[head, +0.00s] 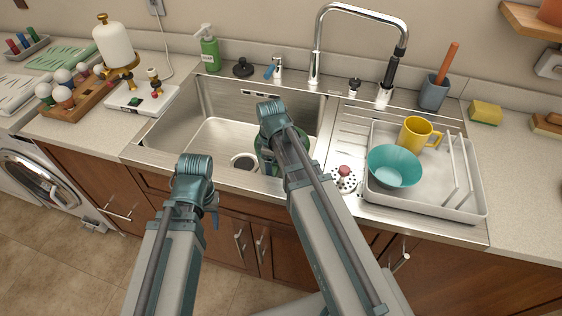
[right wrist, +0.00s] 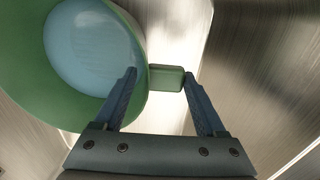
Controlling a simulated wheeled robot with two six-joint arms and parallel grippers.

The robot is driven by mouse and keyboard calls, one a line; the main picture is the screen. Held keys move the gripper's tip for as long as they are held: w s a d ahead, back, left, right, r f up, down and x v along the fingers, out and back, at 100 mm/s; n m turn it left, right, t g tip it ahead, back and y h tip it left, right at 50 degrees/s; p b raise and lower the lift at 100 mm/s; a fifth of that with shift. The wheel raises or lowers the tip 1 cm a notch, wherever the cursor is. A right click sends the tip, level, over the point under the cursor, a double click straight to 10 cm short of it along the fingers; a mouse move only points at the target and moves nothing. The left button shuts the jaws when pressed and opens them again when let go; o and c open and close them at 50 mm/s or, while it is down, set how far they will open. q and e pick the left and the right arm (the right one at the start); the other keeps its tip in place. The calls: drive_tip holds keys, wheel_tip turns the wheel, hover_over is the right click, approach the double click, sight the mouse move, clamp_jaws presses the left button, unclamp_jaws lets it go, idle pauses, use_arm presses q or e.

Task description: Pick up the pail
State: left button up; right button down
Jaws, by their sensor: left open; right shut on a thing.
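The pail (right wrist: 95,50) is green outside with a pale blue inside. It fills the left of the right wrist view, and its small green handle (right wrist: 167,78) juts from the rim. My right gripper (right wrist: 160,75) is shut on this handle, one finger on each side. In the head view the pail is mostly hidden behind my right arm, and only a bit of green shows over the sink (head: 205,142). I cannot tell whether the pail touches the sink floor. My left gripper (head: 212,208) is open and empty in front of the sink; its fingers barely show.
A tall faucet (head: 314,55) stands behind the sink. A dish rack (head: 455,208) with a teal bowl (head: 395,167) and a yellow mug (head: 416,134) is on the right. A wooden tray (head: 75,112) and a white scale (head: 140,100) are on the left counter.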

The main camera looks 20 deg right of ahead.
drive_tip(key=shift+r, duration=0.25)
idle(0.5)
